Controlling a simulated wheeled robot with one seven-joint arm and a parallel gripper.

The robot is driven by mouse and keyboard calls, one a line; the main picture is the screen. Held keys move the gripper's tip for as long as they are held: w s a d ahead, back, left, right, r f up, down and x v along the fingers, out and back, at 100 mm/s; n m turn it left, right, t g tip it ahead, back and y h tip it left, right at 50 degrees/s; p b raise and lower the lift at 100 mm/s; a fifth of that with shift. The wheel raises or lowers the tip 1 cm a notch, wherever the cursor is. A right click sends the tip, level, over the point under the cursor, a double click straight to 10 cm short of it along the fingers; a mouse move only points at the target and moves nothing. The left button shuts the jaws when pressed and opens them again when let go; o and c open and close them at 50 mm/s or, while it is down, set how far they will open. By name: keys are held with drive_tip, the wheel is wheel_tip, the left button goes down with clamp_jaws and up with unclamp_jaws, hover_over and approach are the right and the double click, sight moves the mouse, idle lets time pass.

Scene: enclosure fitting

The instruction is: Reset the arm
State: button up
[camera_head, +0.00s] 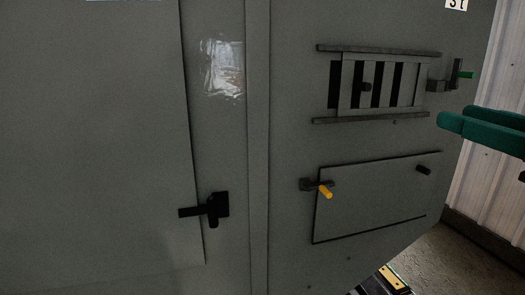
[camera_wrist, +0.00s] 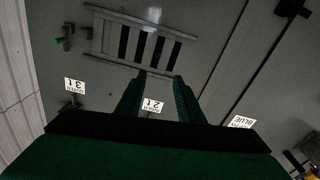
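My gripper (camera_wrist: 158,88) shows in the wrist view as two green fingers with a clear gap between them. It is open, with nothing between the fingers. In the head view its green fingers (camera_head: 470,128) are at the right edge, to the right of the grey enclosure (camera_head: 225,130). They appear apart from the enclosure's fittings. The rest of the arm is out of the head view.
The enclosure has a slatted sliding vent (camera_head: 385,82) with a green-handled latch (camera_head: 462,74), a lower hatch (camera_head: 375,205) with a yellow-handled latch (camera_head: 325,191), and a black door handle (camera_head: 212,208). A corrugated wall (camera_head: 490,185) stands at the right.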

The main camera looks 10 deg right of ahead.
drive_tip(key=w+f+m+t+h, duration=0.1)
drive_tip(key=w+f+m, duration=0.1)
drive_tip(key=w+f, duration=0.45)
drive_tip(key=w+f+m+h, duration=0.1)
drive_tip(key=w+f+m, duration=0.2)
drive_tip(key=f, duration=0.6)
drive_tip(key=w+f+m+t, duration=0.15)
drive_tip(key=w+f, duration=0.25)
drive_tip(key=f, duration=0.4)
drive_tip(key=a+f+m+g+h, duration=0.15)
drive_tip(key=a+f, duration=0.35)
drive_tip(key=f, duration=0.8)
drive_tip(key=a+f+m+g+h, duration=0.1)
drive_tip(key=a+f+m+h, duration=0.3)
drive_tip(key=f, duration=0.9)
drive_tip(key=s+a+f+n+g+y, duration=0.1)
drive_tip(key=s+a+f+n+g, duration=0.1)
drive_tip(key=s+a+f, duration=1.3)
drive_tip(key=s+a+n+y, duration=0.2)
drive_tip(key=s+a+n, duration=0.1)
drive_tip(key=s, duration=0.8)
drive_tip(key=s+a+f+n+y, duration=0.1)
drive_tip(key=s+a+n, duration=0.2)
drive_tip(key=s+a, duration=0.3)
drive_tip(key=shift+s+a+f+n+g+y, duration=0.15)
drive_tip(key=shift+s+a+n+g+y, duration=0.2)
drive_tip(key=shift+s, duration=2)
